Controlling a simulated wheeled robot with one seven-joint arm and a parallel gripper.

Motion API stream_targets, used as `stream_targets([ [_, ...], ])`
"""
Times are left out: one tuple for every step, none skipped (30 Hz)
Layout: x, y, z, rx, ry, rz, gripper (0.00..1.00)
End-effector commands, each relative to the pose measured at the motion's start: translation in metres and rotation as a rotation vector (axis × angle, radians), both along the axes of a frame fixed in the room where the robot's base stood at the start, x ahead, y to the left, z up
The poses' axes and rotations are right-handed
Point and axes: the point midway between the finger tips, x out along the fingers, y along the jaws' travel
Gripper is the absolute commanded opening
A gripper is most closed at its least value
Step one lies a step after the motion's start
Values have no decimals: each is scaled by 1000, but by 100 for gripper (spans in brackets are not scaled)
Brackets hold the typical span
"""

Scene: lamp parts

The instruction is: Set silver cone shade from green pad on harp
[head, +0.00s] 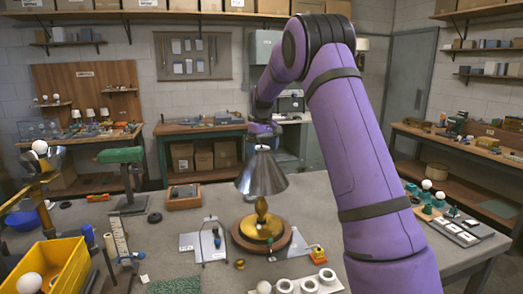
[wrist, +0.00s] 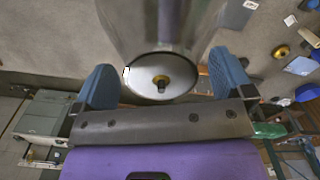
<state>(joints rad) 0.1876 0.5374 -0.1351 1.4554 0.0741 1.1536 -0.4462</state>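The silver cone shade (head: 261,174) stands upright over the brass lamp base (head: 262,222), with its wide rim just above the brass body. The harp under it is hidden by the shade. My gripper (head: 263,147) is at the shade's narrow top. In the wrist view, the shade (wrist: 160,30) lies between my two blue fingers (wrist: 164,72). Narrow gaps show beside its top, so the fingers look open around it.
A yellow bin (head: 60,270) with a white ball stands front left. White rings (head: 309,286) are at the front edge, near a yellow block (head: 318,255). A green-topped stand (head: 122,156) and a wooden box (head: 184,196) are left of the lamp. A grey tray (head: 462,232) lies at right.

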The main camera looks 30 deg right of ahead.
Motion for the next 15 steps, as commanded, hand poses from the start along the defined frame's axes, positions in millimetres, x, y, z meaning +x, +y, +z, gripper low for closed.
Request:
stream_targets([
  [0, 0, 0, 0, 0, 0, 99],
  [0, 0, -1, 0, 1, 0, 99],
  [0, 0, 0, 0, 1, 0, 99],
  [0, 0, 0, 0, 1, 0, 99],
  [0, 0, 1, 0, 0, 0, 99],
  [0, 0, 4, 0, 0, 0, 99],
  [0, 0, 6, 0, 0, 0, 99],
  [0, 0, 10, 0, 0, 0, 99],
  [0, 0, 15, 0, -1, 0, 99],
  [0, 0, 19, -1, -2, 0, 99],
  [0, 0, 25, -1, -2, 0, 99],
  [0, 0, 32, -1, -3, 0, 99],
  [0, 0, 38, -2, -3, 0, 99],
  [0, 0, 44, -1, -2, 0, 99],
  [1, 0, 52, -2, -3, 0, 99],
])
